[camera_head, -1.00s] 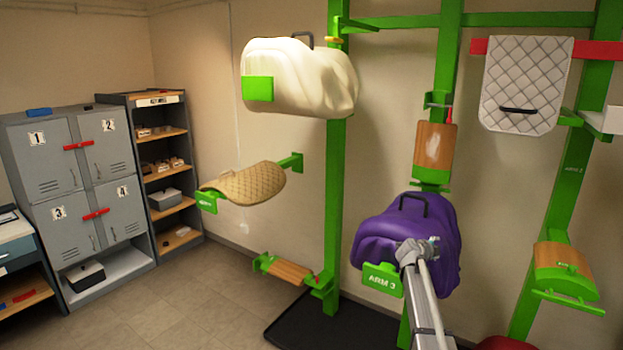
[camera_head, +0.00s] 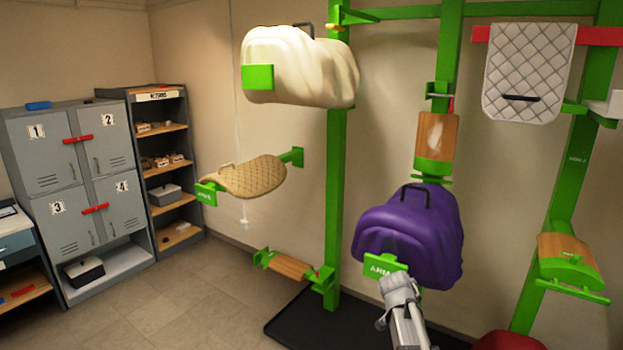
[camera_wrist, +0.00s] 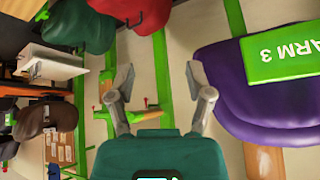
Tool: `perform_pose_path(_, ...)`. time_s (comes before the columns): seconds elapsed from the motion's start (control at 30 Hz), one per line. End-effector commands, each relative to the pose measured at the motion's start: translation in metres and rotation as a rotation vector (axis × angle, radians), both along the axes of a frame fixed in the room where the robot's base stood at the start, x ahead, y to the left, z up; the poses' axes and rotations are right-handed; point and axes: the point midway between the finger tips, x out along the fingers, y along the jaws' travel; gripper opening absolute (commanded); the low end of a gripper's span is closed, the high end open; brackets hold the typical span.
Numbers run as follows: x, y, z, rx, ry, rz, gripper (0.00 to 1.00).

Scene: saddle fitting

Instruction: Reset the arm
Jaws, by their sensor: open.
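My gripper (camera_wrist: 160,95) is open and empty in the wrist view, its two fingers apart with the wall and green rack behind them. In the head view my arm's end (camera_head: 397,287) is at the lower middle, in front of and below the purple covered saddle (camera_head: 420,235) on its green arm. The purple cover also shows at the right of the wrist view (camera_wrist: 225,100), beside my right finger, under a green plate reading ARM 3 (camera_wrist: 280,45). I see no contact with it. The fingertips are not clear in the head view.
Grey lockers (camera_head: 60,170) and a shelf (camera_head: 165,150) stand at left. Open floor (camera_head: 190,300) lies between.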

Motion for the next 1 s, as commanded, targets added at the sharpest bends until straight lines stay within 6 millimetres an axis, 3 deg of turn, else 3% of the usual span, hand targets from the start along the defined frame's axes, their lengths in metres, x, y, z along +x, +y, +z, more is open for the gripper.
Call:
perform_pose_path(0.03, -0.016, 0.009, -0.008, 0.011, 0.047, 0.050, 0.67)
perform_pose_path(0.6, -0.144, 0.100, -0.059, 0.184, 0.482, 0.773, 0.67)
perform_pose_path(0.8, -0.172, 0.120, -0.065, 0.232, 0.545, 0.968, 0.67)
perform_pose_path(1.0, -0.179, 0.125, -0.066, 0.247, 0.561, 1.032, 0.67)
